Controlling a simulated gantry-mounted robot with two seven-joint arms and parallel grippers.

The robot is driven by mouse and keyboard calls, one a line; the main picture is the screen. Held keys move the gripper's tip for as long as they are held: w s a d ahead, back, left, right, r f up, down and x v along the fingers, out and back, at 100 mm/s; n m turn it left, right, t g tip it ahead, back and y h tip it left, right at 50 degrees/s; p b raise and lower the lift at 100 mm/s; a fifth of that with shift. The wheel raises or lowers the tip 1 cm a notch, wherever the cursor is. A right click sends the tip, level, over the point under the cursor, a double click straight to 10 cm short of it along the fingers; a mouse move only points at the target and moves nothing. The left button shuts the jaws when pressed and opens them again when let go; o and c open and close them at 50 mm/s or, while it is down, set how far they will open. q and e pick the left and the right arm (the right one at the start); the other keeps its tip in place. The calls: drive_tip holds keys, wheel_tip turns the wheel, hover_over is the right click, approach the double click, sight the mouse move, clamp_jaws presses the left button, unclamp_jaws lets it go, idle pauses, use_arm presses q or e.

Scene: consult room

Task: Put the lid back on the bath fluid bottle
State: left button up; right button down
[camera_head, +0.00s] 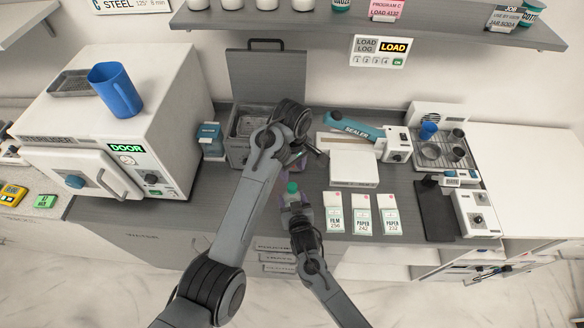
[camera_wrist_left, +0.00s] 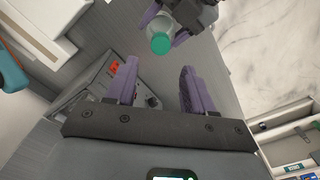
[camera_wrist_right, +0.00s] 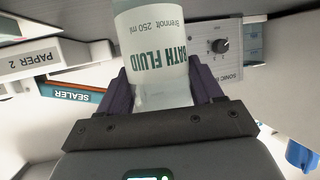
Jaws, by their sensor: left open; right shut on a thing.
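The bath fluid bottle (camera_wrist_right: 160,45) is a clear bottle with a white label in the right wrist view. My right gripper (camera_wrist_right: 163,82) is shut on its body. In the head view, it holds the bottle near the counter's front edge, with the green lid (camera_head: 292,187) uppermost. In the left wrist view, the green lid (camera_wrist_left: 161,43) appears to sit on the bottle's top; whether it is fully seated I cannot tell. My left gripper (camera_wrist_left: 156,76) is open and empty, with the lid ahead of its fingertips and apart from them. In the head view, my left arm largely hides this gripper.
An open grey bath (camera_head: 238,152) stands behind my left arm. A blue sealer (camera_head: 355,127), a white box (camera_head: 353,168) and several paper packs (camera_head: 362,213) lie to the right. A white steriliser (camera_head: 150,120) with a blue jug (camera_head: 115,90) fills the left. A shelf (camera_head: 380,27) hangs above.

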sight(292, 186)
use_arm(q)
drive_tip(key=shift+f, duration=0.2)
drive_tip(key=shift+f, duration=3.95)
